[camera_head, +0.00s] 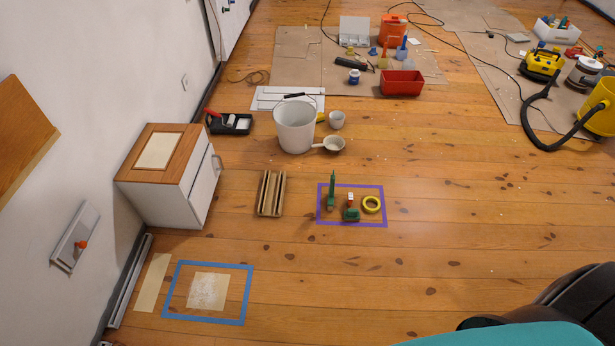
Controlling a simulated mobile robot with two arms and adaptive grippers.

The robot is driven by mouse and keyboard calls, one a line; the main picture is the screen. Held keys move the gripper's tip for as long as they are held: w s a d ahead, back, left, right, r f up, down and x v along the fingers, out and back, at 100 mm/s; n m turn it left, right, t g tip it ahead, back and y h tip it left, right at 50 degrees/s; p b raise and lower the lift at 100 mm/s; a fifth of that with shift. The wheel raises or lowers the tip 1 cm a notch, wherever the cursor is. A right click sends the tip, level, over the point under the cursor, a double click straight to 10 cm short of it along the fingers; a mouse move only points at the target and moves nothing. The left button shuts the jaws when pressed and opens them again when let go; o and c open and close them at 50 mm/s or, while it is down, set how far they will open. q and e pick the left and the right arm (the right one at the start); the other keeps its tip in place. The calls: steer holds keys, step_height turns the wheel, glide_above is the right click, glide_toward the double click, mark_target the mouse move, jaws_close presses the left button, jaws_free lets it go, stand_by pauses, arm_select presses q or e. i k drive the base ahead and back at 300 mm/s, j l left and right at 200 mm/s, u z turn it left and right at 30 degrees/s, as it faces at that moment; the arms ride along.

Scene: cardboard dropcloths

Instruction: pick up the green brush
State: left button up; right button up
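Inside a purple tape square (383,222) on the wooden floor are two small green things. One is a slim, tall green item (331,193) at the left; it looks most like the green brush, though it is too small to be sure. The other is a squat green item (351,214) with a red and white part on top, near the front edge. Neither of my grippers shows in this view.
A slatted wooden piece (271,193) lies left of the square. Behind are a white bucket (294,130) and a scoop-like pan (333,144). A cabinet (203,188) stands at the left wall.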

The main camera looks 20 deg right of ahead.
mark_target(332, 190)
steer(key=i+j+z, duration=0.15)
steer(key=i, duration=0.4)
steer(key=i+j+z, duration=0.15)
steer(key=i, duration=0.4)
